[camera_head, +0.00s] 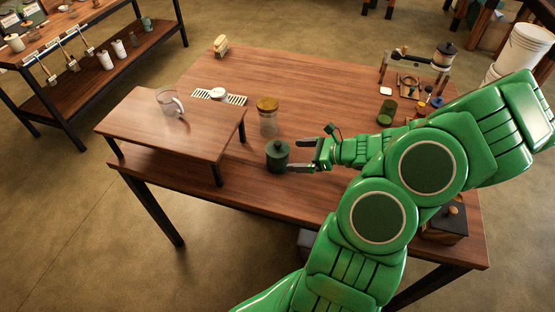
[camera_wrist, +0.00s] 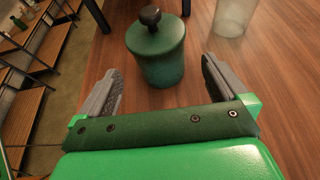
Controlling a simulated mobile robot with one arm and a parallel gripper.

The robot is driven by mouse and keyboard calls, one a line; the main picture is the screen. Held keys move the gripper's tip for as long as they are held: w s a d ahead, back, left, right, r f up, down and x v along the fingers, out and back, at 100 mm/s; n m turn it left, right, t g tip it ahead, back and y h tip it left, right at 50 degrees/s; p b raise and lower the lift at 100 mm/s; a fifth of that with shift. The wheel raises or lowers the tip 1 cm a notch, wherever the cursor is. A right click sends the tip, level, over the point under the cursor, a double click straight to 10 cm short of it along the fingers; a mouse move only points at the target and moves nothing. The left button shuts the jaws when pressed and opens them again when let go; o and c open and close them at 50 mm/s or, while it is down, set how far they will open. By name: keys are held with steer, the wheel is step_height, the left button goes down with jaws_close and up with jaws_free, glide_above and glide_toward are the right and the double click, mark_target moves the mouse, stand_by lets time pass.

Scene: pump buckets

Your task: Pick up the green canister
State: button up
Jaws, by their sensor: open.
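The green canister (camera_head: 277,157) is dark green with a round knobbed lid. It stands upright on the wooden table (camera_head: 330,88), just right of the small raised stand. My gripper (camera_head: 303,156) is at its right side, with the fingers pointing at it. In the wrist view the canister (camera_wrist: 157,50) stands ahead of and between the two open fingers (camera_wrist: 160,88), near their tips. The gap between the fingers is empty. I cannot tell whether a fingertip touches the canister.
A glass jar with a wooden lid (camera_head: 267,115) stands just behind the canister. The raised stand (camera_head: 140,130) holds a glass mug (camera_head: 169,103). A green glass (camera_head: 386,113) and a small apparatus (camera_head: 420,70) are at the back right. The table's middle back is clear.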

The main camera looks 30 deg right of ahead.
mark_target(277, 155)
steer(key=shift+x, duration=3.95)
steer(key=shift+a, duration=0.1)
steer(key=c, duration=1.1)
steer(key=shift+r, duration=0.2)
